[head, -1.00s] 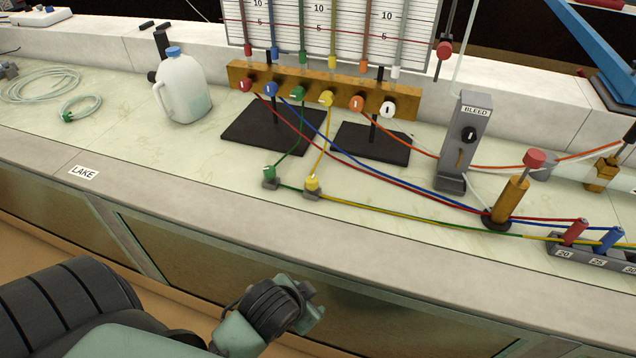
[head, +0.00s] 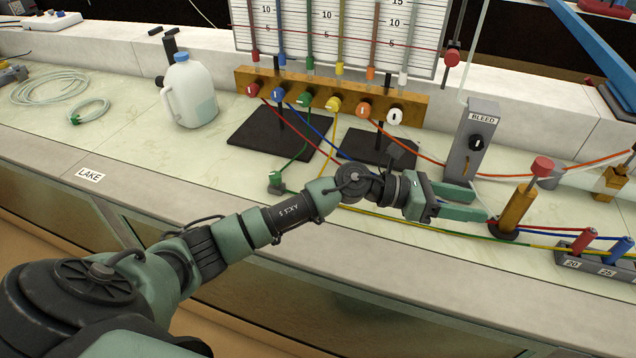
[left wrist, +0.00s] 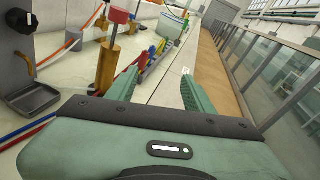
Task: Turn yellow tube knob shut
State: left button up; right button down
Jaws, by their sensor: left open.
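The yellow tube knob (head: 334,104) sits on the brass manifold bar (head: 300,93) in the head view, between the green knob (head: 305,100) and the orange knob (head: 363,110). It has a light mark on its face. A yellow tube runs down from it and passes behind my left arm. My left gripper (head: 474,202) is open and empty over the bench, right of and below the yellow knob and apart from it. Its green fingers point right, near the brass post with the red cap. They also show in the left wrist view (left wrist: 160,86). My right gripper is not in view.
The grey BLEED stand (head: 476,140) and the brass post with a red cap (head: 518,208) stand close to my left gripper. A white jug (head: 190,92) stands at the left. Black base plates (head: 280,132) lie under the manifold. Several tubes cross the bench.

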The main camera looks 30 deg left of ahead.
pick_arm(q)
jog(key=w+a+f+m+g+y, duration=0.1)
jog(key=a+f+m+g+y, duration=0.3)
jog(key=a, duration=0.5)
jog(key=w+a+f+m+g+y, duration=0.1)
jog(key=w+a+f+m+y, duration=0.25)
jog(key=a, duration=0.65)
jog(key=s+a+g+y, duration=0.1)
jog(key=a+y, duration=0.1)
jog(key=a, duration=0.3)
jog(key=s+a+r+y, duration=0.1)
jog(key=s+a+y, duration=0.1)
jog(key=a, duration=0.3)
jog(key=s+a+g+y, duration=0.1)
jog(key=a+y, duration=0.2)
jog(key=a, duration=0.2)
jog(key=shift+s+a+r+g, duration=0.15)
jog(key=shift+a+r+g, duration=0.15)
jog(key=shift+r, duration=0.1)
jog(key=shift+a+f, duration=0.15)
jog(key=shift+f, duration=0.1)
notch_tip(320, 180, down, 7)
jog(key=shift+f+p, duration=0.1)
jog(key=shift+p, duration=0.45)
grip_shut()
